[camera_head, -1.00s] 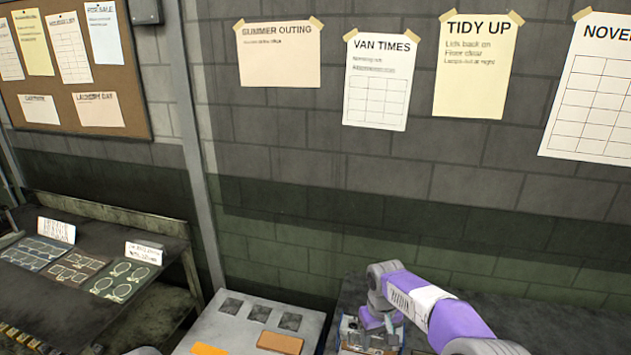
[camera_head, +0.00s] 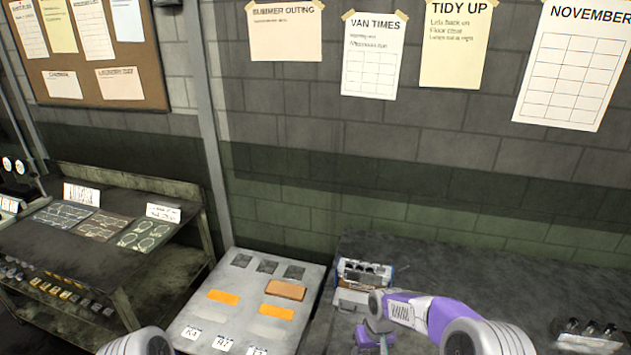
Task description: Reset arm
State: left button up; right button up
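My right arm (camera_head: 420,312) comes in from the lower right, purple and white. The block stands on the dark bench top. My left arm (camera_head: 140,343) shows only as a grey rounded link at the bottom edge; its gripper is out of view.
A grey panel (camera_head: 208,310) with dark squares, orange strips and a brown block (camera_head: 286,290) lies left of my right gripper. A dark worn table (camera_head: 120,258) with cards and small parts stands at the left. Another metal block (camera_head: 590,335) sits at the lower right. The bench between is clear.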

pick_arm(q)
jog(key=f+b, duration=0.1)
jog(key=b, duration=0.1)
jog(key=f+b, duration=0.1)
jog(key=f, duration=0.1)
jog(key=shift+s+f+b, duration=0.2)
jog(key=shift+s+b, duration=0.15)
jog(key=shift+s, duration=0.05)
pick_arm(e)
jog(key=s+a+f+m+y, duration=0.1)
jog(key=s+a+f+m, duration=0.1)
jog(key=s+f, duration=0.7)
jog(key=s+a+f+m+y, duration=0.1)
jog(key=s+a+f+m, duration=0.1)
jog(key=s+f, duration=0.8)
jog(key=s+m, duration=0.1)
jog(key=s, duration=0.5)
jog(key=shift+s+f+t+y, duration=0.2)
jog(key=shift+s+t+y, duration=0.15)
jog(key=shift+t+y, duration=0.05)
